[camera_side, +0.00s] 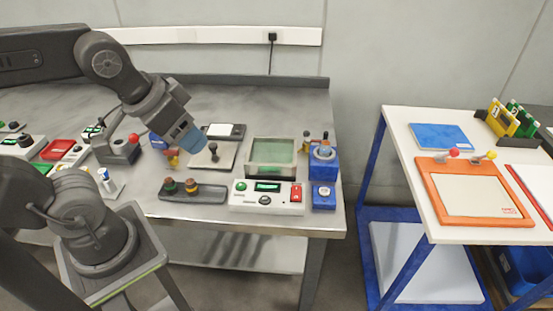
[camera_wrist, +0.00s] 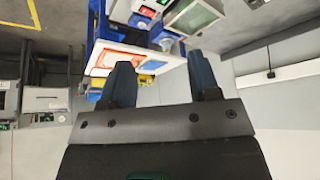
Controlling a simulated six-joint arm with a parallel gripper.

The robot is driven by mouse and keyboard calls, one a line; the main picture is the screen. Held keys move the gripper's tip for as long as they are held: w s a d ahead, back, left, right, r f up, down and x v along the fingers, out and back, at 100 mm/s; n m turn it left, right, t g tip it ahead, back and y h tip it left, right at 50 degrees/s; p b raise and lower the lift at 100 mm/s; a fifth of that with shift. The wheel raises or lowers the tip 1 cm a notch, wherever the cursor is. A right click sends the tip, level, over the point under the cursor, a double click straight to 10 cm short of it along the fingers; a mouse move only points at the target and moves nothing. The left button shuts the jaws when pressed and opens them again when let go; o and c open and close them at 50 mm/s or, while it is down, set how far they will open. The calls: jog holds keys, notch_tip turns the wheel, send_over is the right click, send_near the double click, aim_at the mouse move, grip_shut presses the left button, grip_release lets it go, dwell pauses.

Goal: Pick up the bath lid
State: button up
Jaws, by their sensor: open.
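The bath lid appears to be the flat pale plate (camera_side: 205,160) with an upright black knob, lying on the bench in the side view.
A white control box (camera_side: 266,198) with buttons stands in front of the bath, and blue units (camera_side: 323,162) stand to its right. A dark strip with knobs (camera_side: 192,191) lies in front of the lid. A flat device (camera_side: 224,130) lies behind it. A cart (camera_side: 412,150) stands right, across a gap.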

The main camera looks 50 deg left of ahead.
jog(key=shift+o, duration=0.3)
jog(key=m+g+y, duration=0.5)
jog(key=m+g, duration=0.1)
jog(key=m, duration=1.2)
send_over(213, 145)
jog(key=d, duration=0.5)
notch_tip(213, 145, down, 13)
jog(key=x, duration=0.8)
jog(key=shift+f, duration=0.25)
jog(key=shift+h, duration=0.3)
jog(key=shift+w+x, duration=0.1)
jog(key=shift+x, duration=1.25)
jog(key=shift+w+x, duration=0.15)
jog(key=shift+x, duration=1.2)
jog(key=shift+d, duration=0.1)
